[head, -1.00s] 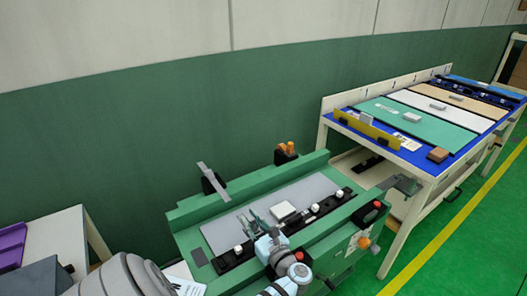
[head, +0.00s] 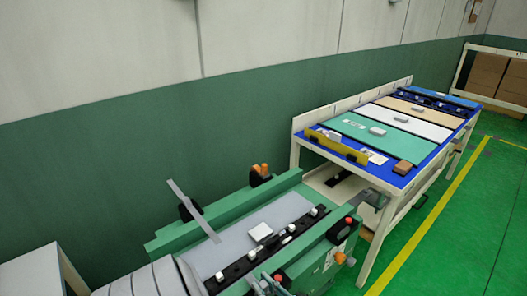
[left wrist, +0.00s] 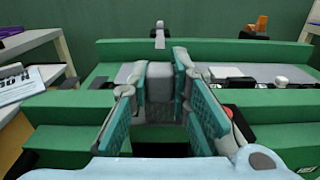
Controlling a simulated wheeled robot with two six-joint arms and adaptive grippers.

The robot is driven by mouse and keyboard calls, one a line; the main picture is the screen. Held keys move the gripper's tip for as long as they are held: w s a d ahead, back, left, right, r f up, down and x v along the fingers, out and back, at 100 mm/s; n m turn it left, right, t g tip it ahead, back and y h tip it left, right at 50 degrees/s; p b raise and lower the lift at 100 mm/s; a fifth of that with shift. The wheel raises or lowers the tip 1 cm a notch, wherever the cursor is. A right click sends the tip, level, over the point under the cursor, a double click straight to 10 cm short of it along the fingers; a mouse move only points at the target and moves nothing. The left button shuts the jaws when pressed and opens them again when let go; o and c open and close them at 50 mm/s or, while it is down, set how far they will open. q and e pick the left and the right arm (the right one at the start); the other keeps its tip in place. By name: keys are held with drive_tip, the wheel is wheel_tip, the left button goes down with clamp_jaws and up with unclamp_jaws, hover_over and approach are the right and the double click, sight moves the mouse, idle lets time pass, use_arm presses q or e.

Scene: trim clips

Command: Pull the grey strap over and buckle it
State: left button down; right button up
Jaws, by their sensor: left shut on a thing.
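The grey strap (head: 192,208) rises slanting from a black mount at the fixture's rear left edge in the head view. It also shows in the left wrist view (left wrist: 160,34), ahead of my fingers and apart from them. My left gripper (left wrist: 167,88) has its teal pads closed on a small grey block (left wrist: 160,82); I cannot tell what part it is. In the head view I cannot make this gripper out clearly. A black strip with several white clips (head: 250,255) lies along the green fixture (head: 225,206). The buckle is not clearly made out. My right gripper is not in view.
A white block (head: 260,232) lies on the grey panel. A red button (head: 349,220) is on the fixture's right side. Orange-handled items (head: 260,170) stand at its back. A table with coloured mats (head: 391,138) stands to the right. Green floor (head: 485,215) there is open.

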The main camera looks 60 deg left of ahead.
use_arm(q)
drive_tip(key=shift+d+f, duration=0.2)
drive_tip(key=c, duration=1.8)
unclamp_jaws()
drive_tip(key=o, duration=0.3)
drive_tip(key=shift+d+r, duration=0.2)
